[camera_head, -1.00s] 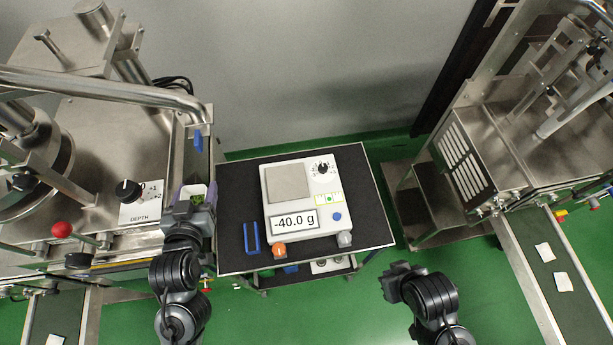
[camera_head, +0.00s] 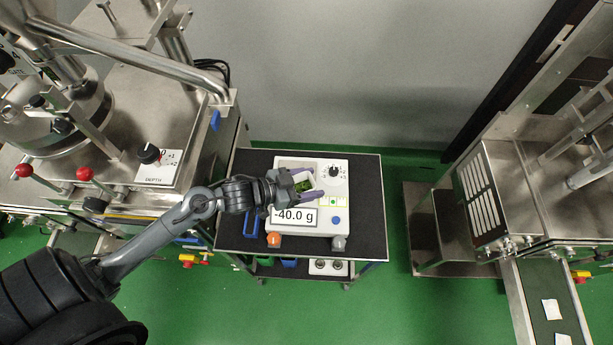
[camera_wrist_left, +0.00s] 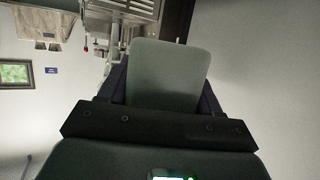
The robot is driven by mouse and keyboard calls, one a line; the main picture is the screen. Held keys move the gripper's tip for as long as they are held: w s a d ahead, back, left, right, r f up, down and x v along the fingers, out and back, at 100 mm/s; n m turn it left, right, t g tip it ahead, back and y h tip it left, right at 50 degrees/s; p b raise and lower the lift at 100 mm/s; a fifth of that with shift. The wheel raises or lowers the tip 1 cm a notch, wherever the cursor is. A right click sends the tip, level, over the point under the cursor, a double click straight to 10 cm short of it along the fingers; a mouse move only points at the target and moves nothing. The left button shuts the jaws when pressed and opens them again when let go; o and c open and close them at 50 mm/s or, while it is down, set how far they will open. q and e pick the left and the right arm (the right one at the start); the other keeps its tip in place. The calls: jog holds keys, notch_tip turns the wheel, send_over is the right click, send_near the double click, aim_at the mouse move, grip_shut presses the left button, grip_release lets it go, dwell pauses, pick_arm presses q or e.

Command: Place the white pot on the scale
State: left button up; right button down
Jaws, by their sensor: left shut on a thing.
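The white pot (camera_head: 303,184) has green contents and sits between the fingers of my left gripper (camera_head: 307,184), which is shut on it. In the head view the pot is over the plate area of the white scale (camera_head: 282,163). The gripper and pot hide most of the weighing plate. I cannot tell whether the pot touches it. The scale display shows -40.0 g. In the left wrist view the pot (camera_wrist_left: 170,75) is a pale block between the dark fingers. My right gripper is not in view.
The scale stands on a small dark-topped cart (camera_head: 368,215), with bare surface to its right. A steel machine with a DEPTH dial (camera_head: 149,154) is at the left. Another machine and a conveyor (camera_head: 540,300) are at the right.

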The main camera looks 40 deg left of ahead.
pick_arm(q)
jog(key=shift+s+a+f, duration=0.15)
jog(key=shift+a+f, duration=0.1)
jog(key=shift+f, duration=0.05)
jog(key=shift+a+f+m+h, duration=0.25)
jog(key=shift+f+m+h, duration=0.05)
jog(key=w+a+f, duration=0.4)
jog(key=w+a, duration=0.1)
jog(key=w+a+f, duration=0.2)
jog(key=shift+w+a+f, duration=0.25)
jog(key=shift+w+a, duration=0.05)
jog(key=shift+a, duration=0.1)
jog(key=shift+f+b, duration=0.3)
jog(key=shift+f, duration=1.65)
jog(key=shift+f, duration=0.1)
jog(key=shift+f, duration=0.15)
jog(key=o, duration=1.1)
jog(key=shift+o, duration=0.2)
